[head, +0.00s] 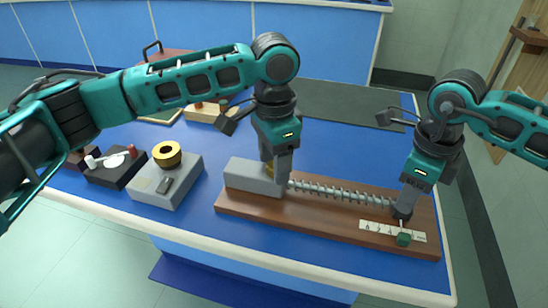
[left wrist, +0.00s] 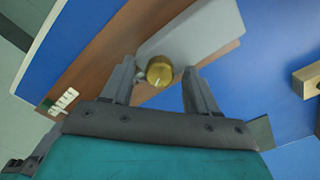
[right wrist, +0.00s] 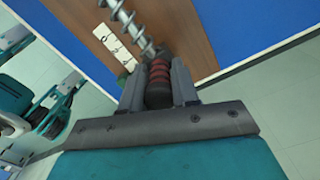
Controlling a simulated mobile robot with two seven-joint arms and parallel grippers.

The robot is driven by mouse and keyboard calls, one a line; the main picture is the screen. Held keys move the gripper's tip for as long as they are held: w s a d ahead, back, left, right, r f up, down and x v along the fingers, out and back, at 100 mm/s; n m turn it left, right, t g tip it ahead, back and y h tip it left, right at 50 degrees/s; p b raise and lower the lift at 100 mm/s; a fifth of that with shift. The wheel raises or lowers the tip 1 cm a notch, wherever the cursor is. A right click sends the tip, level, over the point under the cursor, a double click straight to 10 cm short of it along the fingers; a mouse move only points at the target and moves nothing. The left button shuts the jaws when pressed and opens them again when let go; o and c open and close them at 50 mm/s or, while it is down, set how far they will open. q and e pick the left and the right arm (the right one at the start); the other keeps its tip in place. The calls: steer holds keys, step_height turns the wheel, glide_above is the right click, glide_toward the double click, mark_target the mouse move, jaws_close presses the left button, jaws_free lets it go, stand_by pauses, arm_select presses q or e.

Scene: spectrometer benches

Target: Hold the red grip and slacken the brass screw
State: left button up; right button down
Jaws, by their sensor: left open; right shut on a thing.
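The brass screw (left wrist: 160,71) is a round knob with a pale mark, at the side of the grey block (head: 245,176) on the wooden board (head: 320,226). My left gripper (head: 280,176) is open, with its fingers on either side of the screw; I cannot tell whether they touch it. In the head view the gripper hides most of the screw. The red grip (right wrist: 158,76) is a ribbed red and dark piece at the end of the coiled metal rod (head: 340,192). My right gripper (head: 403,212) is shut on it and hides it in the head view.
A white scale strip (head: 380,230) and a green pointer (head: 403,238) sit at the board's right end. A grey box with a yellow-black ring (head: 167,153) and a black tray (head: 118,178) stand left. A wooden block (head: 207,114) lies behind. The bench's front edge runs close by.

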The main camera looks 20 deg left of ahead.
arm_select(q)
steer(key=c, duration=1)
steer(key=shift+c, duration=0.2)
steer(key=shift+n, duration=0.3)
steer(key=n, duration=0.9)
steer(key=shift+r+n, duration=0.1)
steer(key=shift+n, duration=0.2)
steer(key=shift+w, duration=0.1)
steer(key=o, duration=1)
